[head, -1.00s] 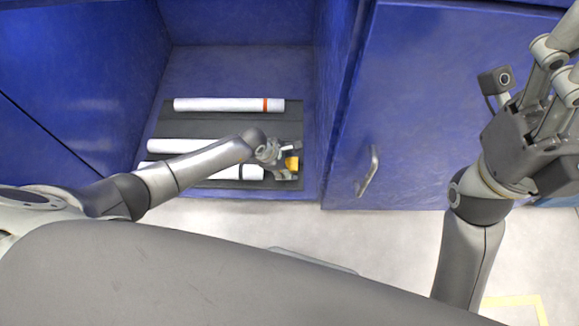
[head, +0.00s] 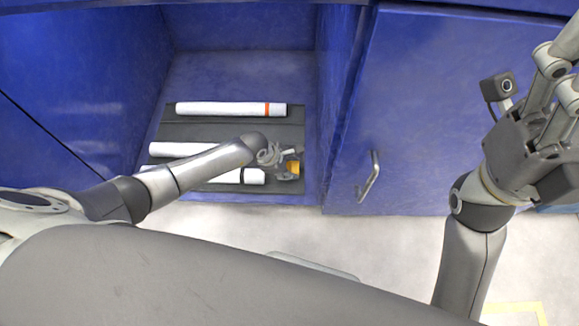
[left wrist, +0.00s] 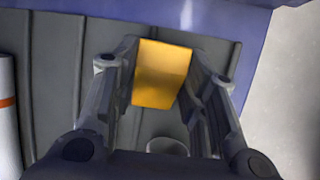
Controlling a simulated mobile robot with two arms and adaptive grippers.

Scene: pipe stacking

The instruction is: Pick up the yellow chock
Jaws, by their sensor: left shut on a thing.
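The yellow chock (left wrist: 161,75) sits between the two fingers of my left gripper (left wrist: 163,82) in the left wrist view. The fingers are closed against its sides. In the head view the chock (head: 293,168) shows as a small yellow patch at the fingertips of my left gripper (head: 291,164), over the right end of the dark ribbed mat (head: 230,130). I cannot tell whether the chock touches the mat. My right gripper (head: 560,130) is at the right edge of the head view, away from the chock; its fingers are partly cut off.
A white pipe with an orange band (head: 225,109) lies at the back of the mat. A white pipe (head: 180,149) and a pipe with a black band (head: 252,176) lie nearer, partly under my left arm. Blue walls enclose the mat. A blue door with a handle (head: 370,177) stands right.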

